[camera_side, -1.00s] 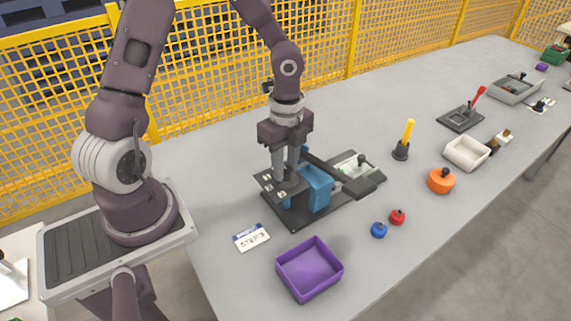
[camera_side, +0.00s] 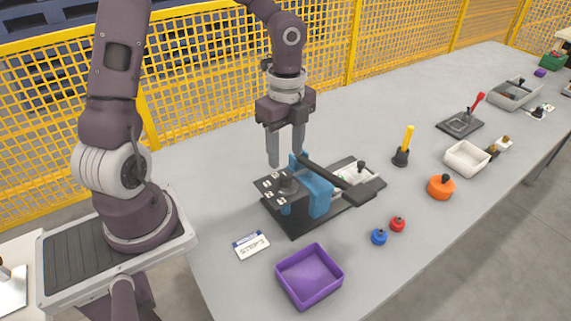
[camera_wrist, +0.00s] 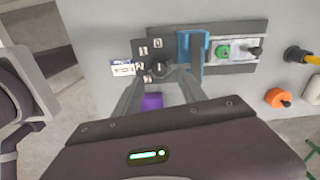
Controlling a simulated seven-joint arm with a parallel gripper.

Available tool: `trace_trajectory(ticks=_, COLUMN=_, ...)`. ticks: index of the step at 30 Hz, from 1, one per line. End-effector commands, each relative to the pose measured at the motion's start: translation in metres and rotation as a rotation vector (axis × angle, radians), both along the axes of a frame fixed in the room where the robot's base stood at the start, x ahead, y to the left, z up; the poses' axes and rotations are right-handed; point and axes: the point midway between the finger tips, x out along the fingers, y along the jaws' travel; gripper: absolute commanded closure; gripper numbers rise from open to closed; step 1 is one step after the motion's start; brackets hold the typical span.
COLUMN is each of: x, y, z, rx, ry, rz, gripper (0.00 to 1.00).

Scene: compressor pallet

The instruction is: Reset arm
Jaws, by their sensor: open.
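My gripper (camera_side: 286,146) is open and empty, pointing down, a little above the left part of the fixture. The fixture has a dark base plate (camera_side: 313,225), a blue block (camera_side: 318,195) and a dark bar running to the right. A dark plate (camera_side: 273,187) with white marked squares and a dark knob sits at its left end. In the wrist view the marked plate (camera_wrist: 151,48) and the blue block (camera_wrist: 190,48) lie beyond my fingertips (camera_wrist: 158,78). A light panel with a green part (camera_wrist: 223,51) is on the fixture's right side.
A purple tray (camera_side: 309,277) and a "STEP 3" card (camera_side: 252,245) lie in front of the fixture. Blue (camera_side: 379,237) and red (camera_side: 397,224) knobs, an orange round part (camera_side: 440,187) and a yellow-handled tool (camera_side: 404,148) stand to the right. A yellow mesh fence (camera_side: 215,85) runs behind the table.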

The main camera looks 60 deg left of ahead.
Motion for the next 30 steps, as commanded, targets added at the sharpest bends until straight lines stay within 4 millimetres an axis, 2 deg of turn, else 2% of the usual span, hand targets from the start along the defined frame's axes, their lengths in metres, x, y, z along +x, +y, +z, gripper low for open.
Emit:
trace_trajectory(ticks=3, x=0.000, y=0.000, z=0.008, rx=0.000, ry=0.000, rz=0.000, gripper=0.51)
trace_trajectory(ticks=11, x=-0.001, y=0.000, z=0.009, rx=0.004, ry=0.000, rz=0.005, gripper=0.51)
trace_trajectory(ticks=14, x=-0.012, y=-0.001, z=0.024, rx=0.067, ry=-0.021, rz=0.101, gripper=0.51)
trace_trajectory(ticks=17, x=-0.038, y=-0.005, z=0.060, rx=0.157, ry=-0.113, rz=0.361, gripper=0.51)
trace_trajectory(ticks=18, x=-0.053, y=-0.009, z=0.076, rx=0.169, ry=-0.169, rz=0.494, gripper=0.51)
trace_trajectory(ticks=22, x=-0.099, y=-0.024, z=0.117, rx=0.062, ry=-0.350, rz=0.918, gripper=0.51)
trace_trajectory(ticks=24, x=-0.121, y=-0.033, z=0.131, rx=-0.057, ry=-0.407, rz=1.101, gripper=0.51)
trace_trajectory(ticks=27, x=-0.143, y=-0.042, z=0.141, rx=-0.221, ry=-0.426, rz=1.285, gripper=0.51)
trace_trajectory(ticks=30, x=-0.155, y=-0.048, z=0.145, rx=-0.319, ry=-0.417, rz=1.377, gripper=0.51)
